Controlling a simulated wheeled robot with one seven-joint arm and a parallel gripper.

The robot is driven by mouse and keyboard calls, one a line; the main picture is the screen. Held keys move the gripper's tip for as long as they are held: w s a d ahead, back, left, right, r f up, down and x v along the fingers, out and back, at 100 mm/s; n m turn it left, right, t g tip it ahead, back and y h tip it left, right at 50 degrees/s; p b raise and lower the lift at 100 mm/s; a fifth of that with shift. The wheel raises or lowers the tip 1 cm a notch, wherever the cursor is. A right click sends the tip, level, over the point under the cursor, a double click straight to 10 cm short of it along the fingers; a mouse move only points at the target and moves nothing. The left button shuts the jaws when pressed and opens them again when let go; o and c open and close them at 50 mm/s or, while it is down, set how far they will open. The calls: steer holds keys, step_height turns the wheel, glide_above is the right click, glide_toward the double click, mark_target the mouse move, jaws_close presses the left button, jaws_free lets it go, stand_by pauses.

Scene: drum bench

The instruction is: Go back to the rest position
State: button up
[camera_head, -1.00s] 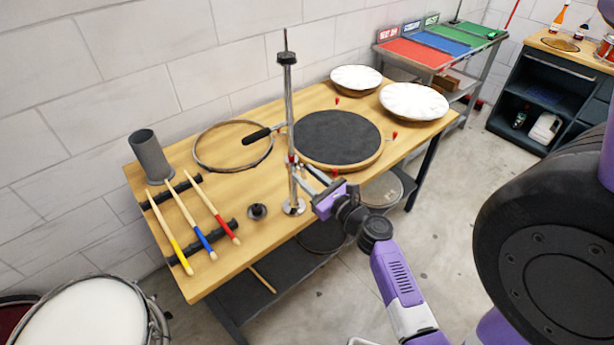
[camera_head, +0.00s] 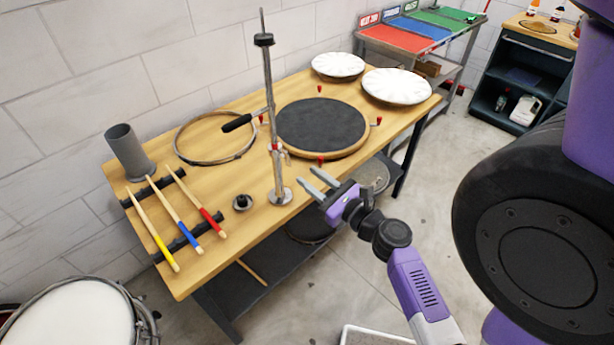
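My gripper (camera_head: 313,184) is over the front edge of the wooden bench (camera_head: 225,255), with its two grey fingers apart and nothing between them. It points left and stands clear to the right of the upright metal stand (camera_head: 270,125). The stand has a round base on the bench, a dark knob near its top and a black-handled side arm (camera_head: 237,123). My fingers do not appear to touch the stand.
A round dark pad (camera_head: 321,126), two white drumheads (camera_head: 397,86), a hoop (camera_head: 215,138), a grey cup (camera_head: 130,152) and three drumsticks on racks (camera_head: 178,221) occupy the bench. A drum (camera_head: 80,318) stands at lower left. Floor right of the bench is open.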

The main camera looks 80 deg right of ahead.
stand_by(0.6)
steer(key=s+a+r+m+y+b, duration=0.1)
steer(key=s+a+m+y, duration=0.3)
steer(key=a+m, duration=1.1)
steer(key=s+a+m+y+b, duration=0.4)
steer(key=s+a+m+y, duration=0.1)
steer(key=a+m, duration=1.1)
steer(key=a, duration=0.3)
steer(key=shift+r+y, duration=0.3)
steer(key=shift+r, duration=0.05)
